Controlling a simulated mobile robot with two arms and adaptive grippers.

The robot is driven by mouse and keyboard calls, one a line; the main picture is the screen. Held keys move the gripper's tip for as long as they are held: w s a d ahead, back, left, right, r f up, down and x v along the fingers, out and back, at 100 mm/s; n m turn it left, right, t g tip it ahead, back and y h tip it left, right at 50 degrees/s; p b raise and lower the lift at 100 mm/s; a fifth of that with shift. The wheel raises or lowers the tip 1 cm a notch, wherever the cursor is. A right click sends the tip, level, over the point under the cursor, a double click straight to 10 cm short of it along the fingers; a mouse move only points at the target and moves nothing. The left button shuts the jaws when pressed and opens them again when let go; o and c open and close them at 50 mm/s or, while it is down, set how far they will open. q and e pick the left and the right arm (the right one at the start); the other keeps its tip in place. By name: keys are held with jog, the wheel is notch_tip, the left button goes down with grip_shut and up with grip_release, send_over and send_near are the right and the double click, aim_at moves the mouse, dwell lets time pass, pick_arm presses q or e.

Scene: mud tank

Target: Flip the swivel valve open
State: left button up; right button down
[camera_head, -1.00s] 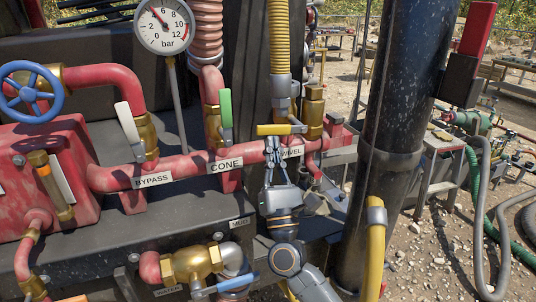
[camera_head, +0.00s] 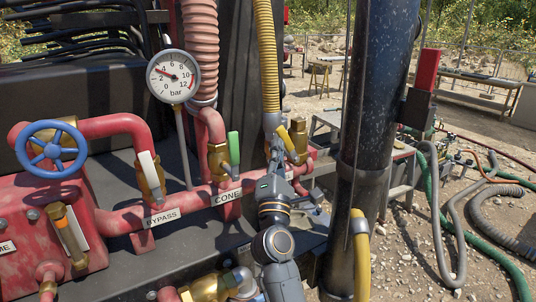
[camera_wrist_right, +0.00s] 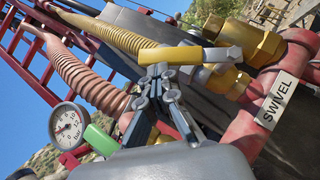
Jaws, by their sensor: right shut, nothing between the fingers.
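The swivel valve's yellow handle (camera_head: 287,139) stands tilted at the foot of the yellow hose, its upper end leaning left. In the right wrist view the yellow handle (camera_wrist_right: 170,55) lies across the picture just beyond my fingertips. My right gripper (camera_head: 275,147) is shut and empty, with its fingertips close against the handle's left side. In the wrist view the shut fingers (camera_wrist_right: 159,72) overlap the handle's lower edge; I cannot tell whether they touch it. The SWIVEL label (camera_wrist_right: 277,100) shows on the red pipe there, but my gripper hides it in the head view. My left gripper is out of view.
The green cone handle (camera_head: 234,149) and white bypass handle (camera_head: 149,168) stand to the left on the red pipe. A pressure gauge (camera_head: 172,76) is behind them. The yellow hose (camera_head: 267,60) rises above the valve. A thick dark column (camera_head: 378,110) stands close on the right.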

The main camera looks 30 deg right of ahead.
jog(key=shift+d+r, duration=0.6)
jog(key=shift+r, duration=0.05)
jog(key=shift+d+r+p, duration=0.6)
jog(key=shift+d+p, duration=0.05)
jog(key=shift+p, duration=0.1)
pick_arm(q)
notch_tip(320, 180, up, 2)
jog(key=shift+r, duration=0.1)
pick_arm(e)
jog(key=shift+w+d+r, duration=0.1)
jog(key=shift+d, duration=0.3)
notch_tip(320, 180, up, 10)
send_over(287, 138)
jog(key=s, duration=0.1)
jog(key=shift+s, duration=0.2)
jog(key=shift+a, duration=0.2)
